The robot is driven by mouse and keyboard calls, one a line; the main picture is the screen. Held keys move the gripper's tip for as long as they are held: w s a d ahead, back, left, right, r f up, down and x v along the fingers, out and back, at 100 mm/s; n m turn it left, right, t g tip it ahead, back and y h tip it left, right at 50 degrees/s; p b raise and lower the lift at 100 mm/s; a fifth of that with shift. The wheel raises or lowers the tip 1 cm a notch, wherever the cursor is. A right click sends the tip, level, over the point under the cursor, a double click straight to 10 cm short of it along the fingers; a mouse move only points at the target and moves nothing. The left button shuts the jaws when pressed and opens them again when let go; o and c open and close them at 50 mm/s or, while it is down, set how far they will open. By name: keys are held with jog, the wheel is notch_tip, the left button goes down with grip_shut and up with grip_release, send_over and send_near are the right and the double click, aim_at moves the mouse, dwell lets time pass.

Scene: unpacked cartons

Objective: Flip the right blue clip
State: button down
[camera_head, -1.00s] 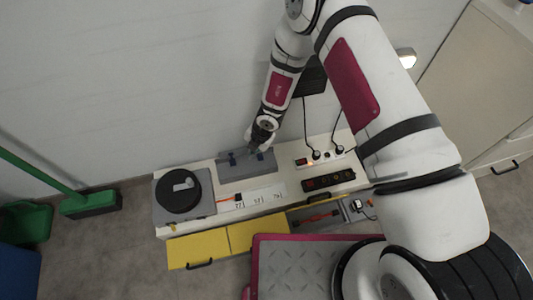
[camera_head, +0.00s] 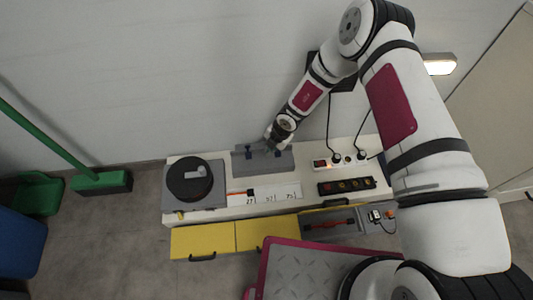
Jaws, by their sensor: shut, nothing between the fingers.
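A grey panel (camera_head: 287,162) lies along the back of the white cabinet top, against the wall. Two small dark blue clips are on it: the left blue clip (camera_head: 248,151) and the right blue clip (camera_head: 277,153). My gripper (camera_head: 269,146) reaches down from the upper right and is shut and empty. Its fingertips are just above and slightly left of the right clip. From this view I cannot tell whether they touch it. The clips are too small to tell their exact position.
A black round disc (camera_head: 188,180) on a grey base stands at the left. A power strip (camera_head: 340,161) with plugs and cords and a black switch box (camera_head: 347,185) are at the right. Yellow drawers (camera_head: 203,243) are below. A green broom (camera_head: 100,182) stands far left.

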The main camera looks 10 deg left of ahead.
jog(key=shift+w+d+r, duration=0.1)
jog(key=shift+w+d, duration=0.05)
jog(key=shift+w, duration=0.1)
